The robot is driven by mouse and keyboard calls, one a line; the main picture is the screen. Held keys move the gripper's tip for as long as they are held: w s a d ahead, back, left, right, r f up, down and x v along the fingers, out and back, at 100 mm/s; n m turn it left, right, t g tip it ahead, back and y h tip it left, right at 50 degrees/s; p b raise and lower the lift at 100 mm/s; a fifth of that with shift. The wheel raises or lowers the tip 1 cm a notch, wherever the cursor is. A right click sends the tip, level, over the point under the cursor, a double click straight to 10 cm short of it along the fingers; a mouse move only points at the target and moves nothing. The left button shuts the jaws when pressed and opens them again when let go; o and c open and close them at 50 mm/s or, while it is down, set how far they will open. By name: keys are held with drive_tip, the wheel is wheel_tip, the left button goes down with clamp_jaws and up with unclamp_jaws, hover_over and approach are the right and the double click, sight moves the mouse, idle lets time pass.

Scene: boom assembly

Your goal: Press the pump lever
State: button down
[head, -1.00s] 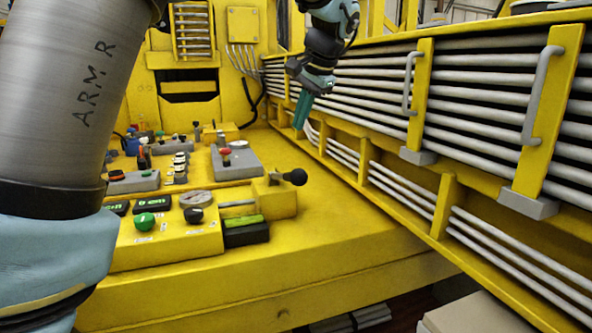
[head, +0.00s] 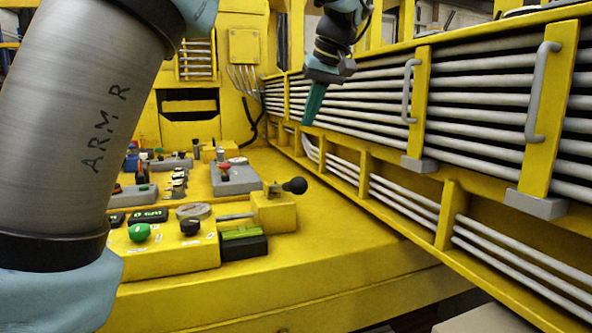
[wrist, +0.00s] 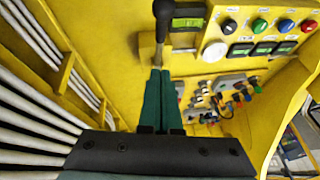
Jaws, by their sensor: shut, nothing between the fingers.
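The lever with a black ball knob (head: 295,186) sticks out to the right from a yellow block (head: 273,211) at the right end of the control panel. It looks level in the head view. My gripper (head: 307,122) hangs above and behind the knob in that view, clear of it. Its teal fingers are shut and empty. In the wrist view the closed fingertips (wrist: 160,70) point toward the panel. A dark handle-like shape (wrist: 163,18) stands just beyond them there; I cannot tell for sure that it is the lever.
A rack of grey pipes (head: 470,92) with handles runs along the right. Bare yellow deck lies between the lever and the rack.

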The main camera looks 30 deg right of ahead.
drive_tip(key=p, duration=0.2)
approach(284, 187)
drive_tip(key=w+d, duration=0.2)
drive_tip(key=f, duration=0.2)
drive_tip(key=a+f+p, duration=0.1)
drive_tip(key=shift+s, duration=0.35)
drive_tip(key=shift+f, duration=0.25)
